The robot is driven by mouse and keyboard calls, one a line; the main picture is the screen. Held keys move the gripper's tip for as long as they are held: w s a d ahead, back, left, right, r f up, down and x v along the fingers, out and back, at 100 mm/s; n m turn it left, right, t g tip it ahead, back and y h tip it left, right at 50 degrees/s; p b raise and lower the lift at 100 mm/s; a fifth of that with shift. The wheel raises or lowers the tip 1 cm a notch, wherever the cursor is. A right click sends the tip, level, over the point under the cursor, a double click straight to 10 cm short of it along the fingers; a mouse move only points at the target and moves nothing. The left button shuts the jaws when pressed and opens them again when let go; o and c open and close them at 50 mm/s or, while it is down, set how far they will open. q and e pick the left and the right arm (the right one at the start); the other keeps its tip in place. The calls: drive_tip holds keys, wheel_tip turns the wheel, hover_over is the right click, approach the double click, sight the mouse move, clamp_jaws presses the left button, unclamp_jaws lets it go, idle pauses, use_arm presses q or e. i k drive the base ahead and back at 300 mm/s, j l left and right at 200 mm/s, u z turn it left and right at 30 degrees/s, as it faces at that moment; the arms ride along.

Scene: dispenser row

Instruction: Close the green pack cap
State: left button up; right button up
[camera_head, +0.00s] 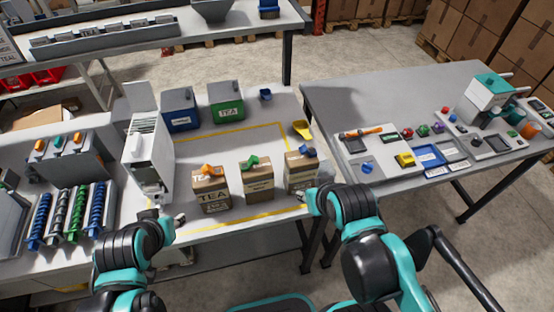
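Three brown tea packs stand in a row on the white table. The middle pack (258,183) has a green cap (250,162) on top, which looks tilted up; its exact seating is too small to tell. The left pack (211,194) has an orange cap (210,170) and the right pack (300,178) a blue cap (309,152). My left gripper (167,217) is low at the table's front edge, left of the packs. My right gripper (304,197) is beside the right pack's lower right side. Both are apart from the green cap; their finger openings are unclear.
A blue tin (181,112) and a green TEA tin (226,105) stand behind the packs. A white dispenser (148,155) rises at left. A yellow scoop (301,129) lies behind the right pack. A grey table (365,95) with small items stands at right.

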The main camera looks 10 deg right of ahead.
sight(254, 159)
drive_tip(key=l, duration=0.6)
drive_tip(key=k+l+u, duration=0.1)
drive_tip(key=l, duration=0.45)
drive_tip(key=k+l, duration=0.1)
drive_tip(key=l, duration=0.5)
drive_tip(key=l+u, duration=0.1)
drive_tip(key=l, duration=0.45)
drive_tip(key=k+l, duration=0.15)
drive_tip(key=l, duration=0.4)
drive_tip(key=l+u, duration=0.1)
drive_tip(key=u, duration=0.35)
drive_tip(key=l+u, duration=0.1)
drive_tip(key=u, duration=0.35)
drive_tip(key=k+u, duration=0.1)
drive_tip(key=u, duration=0.35)
drive_tip(key=l+u, duration=0.15)
drive_tip(key=l, duration=0.3)
drive_tip(key=k+l+u, duration=0.15)
drive_tip(key=l, duration=0.3)
